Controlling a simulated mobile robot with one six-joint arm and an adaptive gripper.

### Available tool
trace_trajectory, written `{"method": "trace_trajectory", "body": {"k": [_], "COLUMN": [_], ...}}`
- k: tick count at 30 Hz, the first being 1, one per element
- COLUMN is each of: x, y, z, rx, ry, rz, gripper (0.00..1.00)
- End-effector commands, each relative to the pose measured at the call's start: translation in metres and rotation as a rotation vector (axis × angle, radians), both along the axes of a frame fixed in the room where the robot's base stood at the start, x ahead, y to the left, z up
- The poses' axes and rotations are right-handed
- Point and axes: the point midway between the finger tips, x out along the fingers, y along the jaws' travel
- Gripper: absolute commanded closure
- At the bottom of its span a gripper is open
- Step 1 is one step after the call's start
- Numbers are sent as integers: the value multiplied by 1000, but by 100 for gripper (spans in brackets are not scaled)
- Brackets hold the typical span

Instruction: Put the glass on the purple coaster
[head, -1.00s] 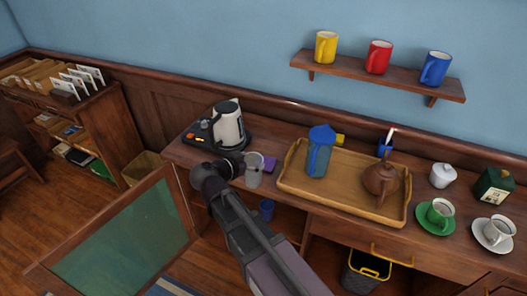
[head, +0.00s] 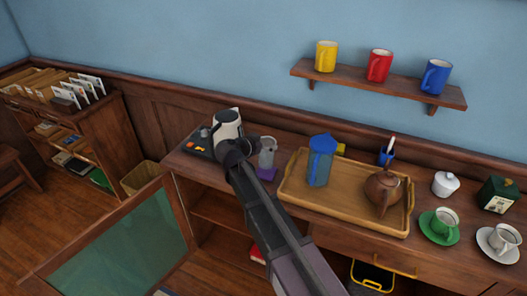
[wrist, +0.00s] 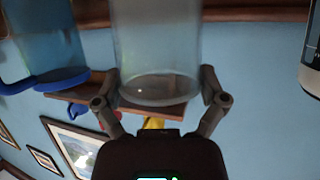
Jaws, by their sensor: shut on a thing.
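The clear glass (head: 267,150) is upright between the fingers of my gripper (head: 250,152), over the back left of the desk. In the wrist view the glass (wrist: 157,40) fills the space between both fingertips, and my gripper (wrist: 160,76) is shut on it. That view is upside down, with the rim low in the picture. The purple coaster (head: 265,175) shows just below the glass's base, partly covered by it. I cannot tell whether the base touches the coaster.
A kettle (head: 227,123) on its dark base stands close left, partly behind my gripper. A wooden tray (head: 345,220) with a blue-lidded pitcher (head: 320,165) and a brown teapot (head: 382,190) lies close right. An open cabinet door (head: 120,250) hangs at front left.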

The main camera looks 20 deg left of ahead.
Motion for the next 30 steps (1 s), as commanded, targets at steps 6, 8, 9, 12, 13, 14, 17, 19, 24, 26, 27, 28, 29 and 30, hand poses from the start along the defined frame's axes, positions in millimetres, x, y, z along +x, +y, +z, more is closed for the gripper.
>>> {"method": "trace_trajectory", "body": {"k": [6,8,9,12,13,14,17,19,24,26,27,28,29,30], "x": [1,1,1,1,1,1,1,1,1,1,1,1,1,1], "y": [0,0,0,0,0,0,0,0,0,0,0,0,0,0], "z": [0,0,0,-2,-3,-5,-11,-17,-30,-33,-34,-35,-35,-36], "rx": [0,0,0,0,0,0,0,0,0,0,0,0,0,0], "ry": [-1,-1,-1,-1,-1,-1,-1,-1,-1,-1,-1,-1,-1,-1], "rz": [0,0,0,0,0,0,0,0,0,0,0,0,0,0], "gripper": [70,70,70,70,70,70,70,70,70,70,70,70,70,70]}}
